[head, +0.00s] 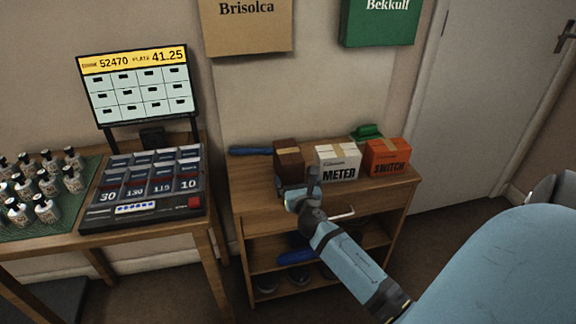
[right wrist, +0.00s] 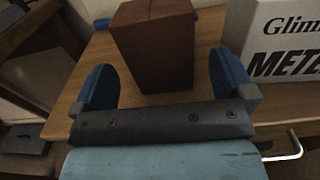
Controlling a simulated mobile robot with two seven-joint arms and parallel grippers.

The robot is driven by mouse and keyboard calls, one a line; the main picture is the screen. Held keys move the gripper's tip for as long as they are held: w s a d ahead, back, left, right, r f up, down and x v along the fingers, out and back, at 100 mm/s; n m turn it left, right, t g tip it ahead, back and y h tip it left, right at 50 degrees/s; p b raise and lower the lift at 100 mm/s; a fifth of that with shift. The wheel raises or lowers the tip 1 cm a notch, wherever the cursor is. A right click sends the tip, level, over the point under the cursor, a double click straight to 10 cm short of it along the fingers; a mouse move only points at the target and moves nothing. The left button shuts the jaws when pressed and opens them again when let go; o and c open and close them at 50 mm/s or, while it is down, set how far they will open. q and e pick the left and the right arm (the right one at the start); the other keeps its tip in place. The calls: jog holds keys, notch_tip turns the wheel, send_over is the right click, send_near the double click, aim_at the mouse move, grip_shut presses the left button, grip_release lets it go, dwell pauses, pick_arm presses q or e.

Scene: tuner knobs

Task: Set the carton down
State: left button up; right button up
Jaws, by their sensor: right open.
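A brown carton (head: 289,157) stands upright on the wooden top of a low shelf unit (head: 256,176). My right gripper (head: 298,186) is at the carton's near side, over the front part of the top. In the right wrist view the brown carton (right wrist: 152,45) stands between and just beyond the two blue fingers, with a visible gap on each side. The right gripper is open and holds nothing. The carton's underside is hidden. My left gripper does not show.
A blue object (head: 250,151) and a green object (head: 367,131) lie behind. A table with a till (head: 146,190) and bottles (head: 40,185) stands left.

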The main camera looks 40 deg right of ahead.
jog(key=b+x, duration=0.1)
jog(key=x, duration=0.4)
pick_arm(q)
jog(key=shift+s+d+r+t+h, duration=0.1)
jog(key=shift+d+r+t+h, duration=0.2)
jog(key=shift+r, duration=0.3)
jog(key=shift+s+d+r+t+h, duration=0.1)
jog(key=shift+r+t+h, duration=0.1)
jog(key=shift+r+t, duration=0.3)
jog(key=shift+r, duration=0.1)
pick_arm(e)
jog(key=shift+c, duration=0.5)
jog(key=c, duration=0.9)
jog(key=shift+r, duration=0.1)
jog(key=shift+c, duration=0.2)
